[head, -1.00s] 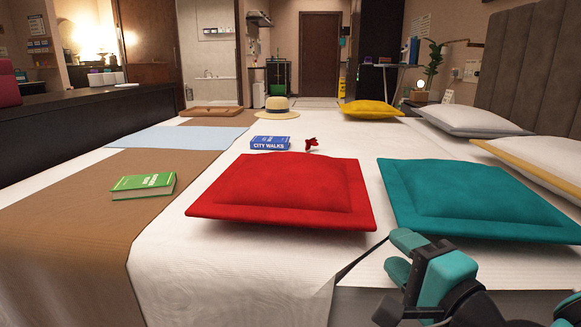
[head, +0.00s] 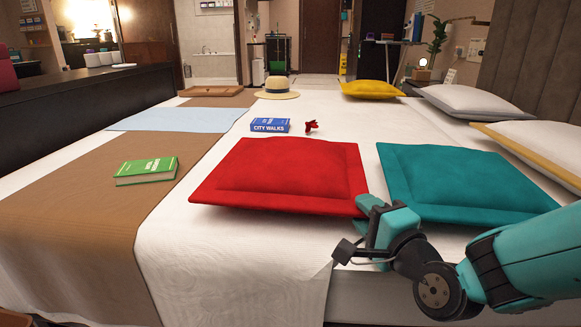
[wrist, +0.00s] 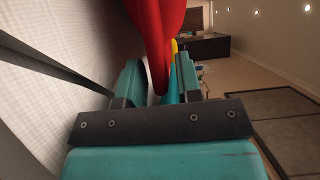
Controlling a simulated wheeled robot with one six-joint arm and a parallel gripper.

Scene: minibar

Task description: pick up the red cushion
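The red cushion (head: 285,178) lies flat on the bed, left of the teal cushion (head: 462,183). My gripper (head: 370,207) is at its near right corner, low over the bed's front edge. In the wrist view, the edge of the red cushion (wrist: 160,35) reaches down between the two teal fingers of my gripper (wrist: 158,75). The fingers stand apart with gaps beside the cushion's edge, so the gripper looks open. Whether either finger touches the fabric is unclear.
A green book (head: 146,171) lies on the brown bed runner to the left. A blue book (head: 270,125) and a small red object (head: 311,126) lie behind the red cushion. A straw hat (head: 277,88) and yellow cushion (head: 371,89) are farther back.

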